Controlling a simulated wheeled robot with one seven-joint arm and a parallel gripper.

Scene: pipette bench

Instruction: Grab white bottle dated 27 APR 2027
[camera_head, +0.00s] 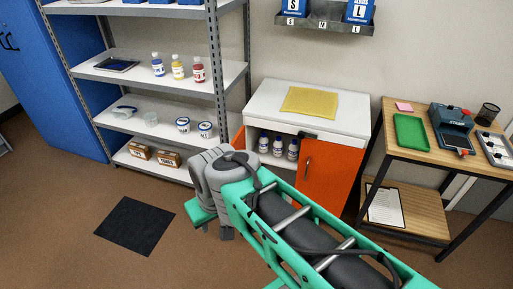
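Three white bottles with dark blue labels stand in a row inside the white cabinet (350,101): a left one (263,143), a middle one (278,147) and a right one (293,150). Their dates are too small to read, so I cannot tell which is dated 27 APR 2027. The orange door (323,175) is open at the cabinet's right side. My arm reaches up from the lower right, its grey joint below and left of the bottles. No gripper fingers are visible.
A grey shelf unit (217,60) on the left holds blue-, yellow- and red-labelled bottles, tubs and cartons. A yellow mat (310,102) lies on the cabinet top. A wooden table (398,148) stands at right. Brown floor is clear around a black mat (135,226).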

